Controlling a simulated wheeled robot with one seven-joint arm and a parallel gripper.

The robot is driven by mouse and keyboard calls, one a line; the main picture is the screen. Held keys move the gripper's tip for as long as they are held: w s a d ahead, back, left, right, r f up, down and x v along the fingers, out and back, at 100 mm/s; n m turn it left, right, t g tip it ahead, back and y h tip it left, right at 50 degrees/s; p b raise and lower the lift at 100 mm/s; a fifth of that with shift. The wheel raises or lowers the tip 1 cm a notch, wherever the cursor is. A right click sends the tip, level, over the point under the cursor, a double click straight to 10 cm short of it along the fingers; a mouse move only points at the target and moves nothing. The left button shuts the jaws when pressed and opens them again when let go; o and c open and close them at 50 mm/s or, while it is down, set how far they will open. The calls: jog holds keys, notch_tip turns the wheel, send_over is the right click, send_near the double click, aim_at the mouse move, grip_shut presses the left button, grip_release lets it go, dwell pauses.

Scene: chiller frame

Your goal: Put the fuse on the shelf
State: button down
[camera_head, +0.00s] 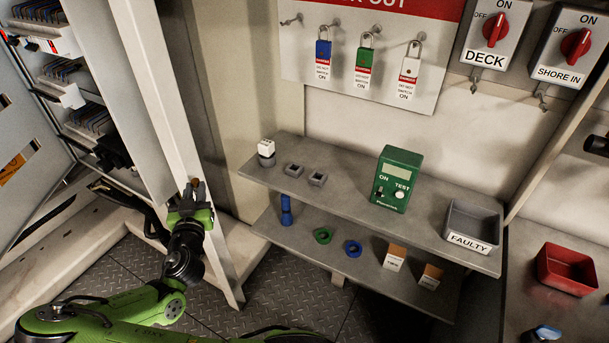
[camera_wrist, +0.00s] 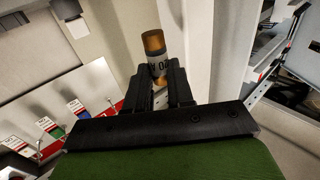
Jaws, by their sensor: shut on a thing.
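My gripper (camera_head: 192,192) is raised in front of the pale cabinet post, to the left of the shelf. In the wrist view, my gripper (camera_wrist: 158,82) is shut on the fuse (camera_wrist: 154,46). The fuse is a short cylinder with copper-coloured end caps and a pale label with dark print.
The upper board holds a white-topped piece (camera_head: 266,150), two small grey sockets, a green tester (camera_head: 396,178) and a grey FAULTY bin (camera_head: 472,226). Below are a blue piece (camera_head: 286,210), rings (camera_head: 323,236) and two small boxes (camera_head: 395,256). A red bin (camera_head: 567,268) stands right. Padlocks hang above.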

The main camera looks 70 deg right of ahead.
jog(key=s+d+r+m+g+h+p, duration=0.1)
jog(key=s+d+r+m+g+h, duration=0.35)
jog(key=s+d, duration=0.95)
jog(key=s+d+m+g+y+b, duration=0.1)
jog(key=s+d+m+g, duration=0.3)
jog(key=s, duration=0.5)
jog(key=s+d+m+g+y+b, duration=0.1)
jog(key=s+d+g+y, duration=0.1)
jog(key=s+d+g, duration=0.65)
jog(key=shift+m+t, duration=0.25)
jog(key=shift+t, duration=0.55)
jog(key=f+b, duration=0.1)
jog(key=f, duration=0.2)
jog(key=s+a+f, duration=0.1)
jog(key=f, duration=0.2)
jog(key=a+f+b, duration=0.1)
jog(key=f, duration=0.3)
jog(key=shift+s+b, duration=0.3)
jog(key=shift+b, duration=0.05)
jog(key=shift+f, duration=0.1)
jog(key=c, duration=1)
grip_release()
